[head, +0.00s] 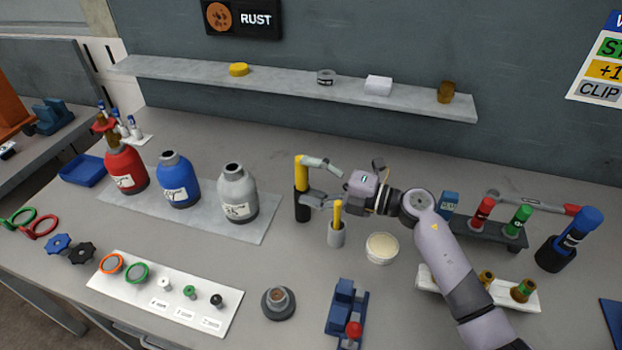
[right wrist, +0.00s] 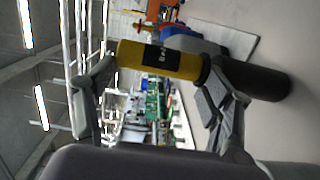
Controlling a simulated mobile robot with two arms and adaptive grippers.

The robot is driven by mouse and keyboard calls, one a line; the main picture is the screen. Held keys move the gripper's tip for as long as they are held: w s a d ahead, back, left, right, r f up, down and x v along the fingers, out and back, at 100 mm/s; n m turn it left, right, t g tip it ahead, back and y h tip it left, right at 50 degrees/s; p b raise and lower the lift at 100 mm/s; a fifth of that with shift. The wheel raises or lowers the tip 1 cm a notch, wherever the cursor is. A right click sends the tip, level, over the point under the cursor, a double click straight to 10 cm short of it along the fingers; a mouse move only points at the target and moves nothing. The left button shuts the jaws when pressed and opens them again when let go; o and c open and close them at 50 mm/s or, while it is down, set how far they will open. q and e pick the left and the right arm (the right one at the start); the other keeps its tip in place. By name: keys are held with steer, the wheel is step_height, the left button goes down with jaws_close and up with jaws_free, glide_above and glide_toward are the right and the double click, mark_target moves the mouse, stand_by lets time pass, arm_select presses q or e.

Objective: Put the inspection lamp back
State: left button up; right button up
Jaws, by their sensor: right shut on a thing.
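A yellow cylinder with a dark label, which I take for the inspection lamp (head: 299,172), stands upright on or in a black cylindrical holder (head: 302,207). In the right wrist view the lamp (right wrist: 135,56) lies lengthwise across the picture, with a black collar and the black holder (right wrist: 262,80) in line beyond it. My right gripper (head: 318,180) reaches in from the right, one finger near the lamp's top and the other near its collar. It is shut on the lamp. How deep the lamp sits in the holder is hidden. My left gripper is out of view.
A grey cup (head: 337,236) with a yellow-topped tool stands close below the gripper. A cream round tub (head: 382,248) is beside it. Grey (head: 237,195), blue (head: 178,182) and red bottles (head: 127,170) stand left. A shelf (head: 285,87) runs along the wall behind.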

steer(key=shift+r, duration=0.1)
step_height(320, 180, up, 8)
steer(key=p, duration=0.7)
steer(key=shift+f, duration=0.25)
stand_by(0.8)
steer(key=shift+f+b, duration=2.75)
steer(key=shift+f, duration=1.2)
steer(key=o, duration=1.4)
steer(key=shift+s+f, duration=0.1)
